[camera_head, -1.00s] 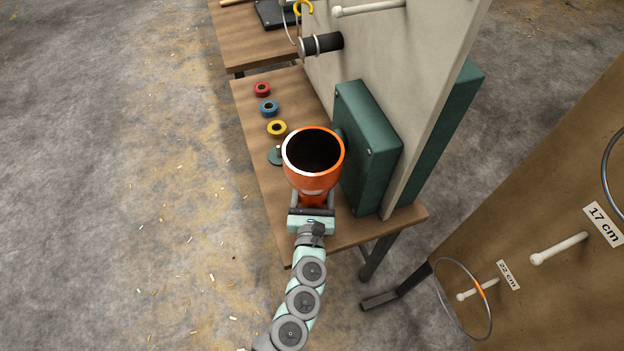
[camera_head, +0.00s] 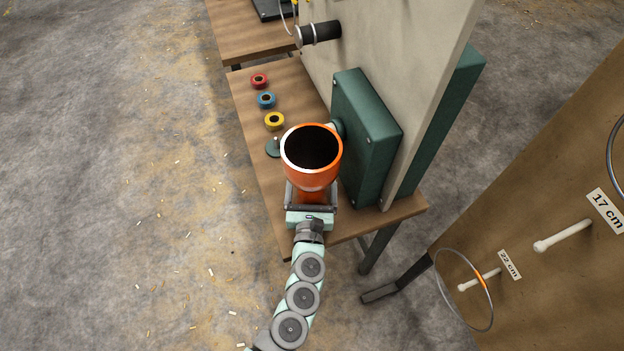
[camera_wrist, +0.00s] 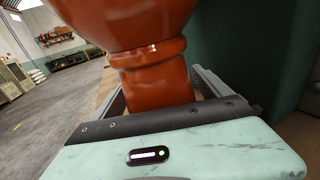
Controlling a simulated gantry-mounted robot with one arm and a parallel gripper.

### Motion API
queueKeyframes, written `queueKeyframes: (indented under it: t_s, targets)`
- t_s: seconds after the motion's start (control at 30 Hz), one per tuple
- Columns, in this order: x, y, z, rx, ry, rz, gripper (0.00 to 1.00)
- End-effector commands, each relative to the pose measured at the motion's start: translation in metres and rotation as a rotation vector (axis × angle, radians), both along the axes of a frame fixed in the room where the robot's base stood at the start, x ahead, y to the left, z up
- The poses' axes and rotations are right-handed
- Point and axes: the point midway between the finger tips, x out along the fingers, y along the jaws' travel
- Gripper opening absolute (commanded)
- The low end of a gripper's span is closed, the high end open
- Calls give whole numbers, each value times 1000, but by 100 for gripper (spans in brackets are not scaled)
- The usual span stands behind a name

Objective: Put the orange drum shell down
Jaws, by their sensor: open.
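The orange drum shell (camera_head: 312,176) stands upright over the near part of the wooden table, its wide dark mouth facing up. In the wrist view, its narrow neck and foot (camera_wrist: 155,85) are between the fingers of my gripper (camera_wrist: 160,95), and its bowl rises above. My gripper (camera_head: 311,197) is open around the neck, with a finger on each side. In the wrist view a gap shows between the neck and the right finger. The shell's base is hidden, so I cannot tell whether it touches the table.
A dark green box (camera_head: 366,135) stands close on the right, against a pale upright panel (camera_head: 415,80). Red (camera_head: 260,81), blue (camera_head: 266,100) and yellow (camera_head: 274,121) rings and a green disc (camera_head: 273,148) lie beyond the shell on the wooden table (camera_head: 252,105). A board with pegs and hoops is at right.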

Motion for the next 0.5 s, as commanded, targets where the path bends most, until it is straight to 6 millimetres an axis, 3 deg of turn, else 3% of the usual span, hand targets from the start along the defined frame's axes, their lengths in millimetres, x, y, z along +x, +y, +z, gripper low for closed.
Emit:
queueKeyframes:
  t_s: [0.17, 0.5]
  targets:
    - [-12, 1, 1, 1, 1, 1, 88]
    - [-71, 3, 1, 3, 2, -4, 88]
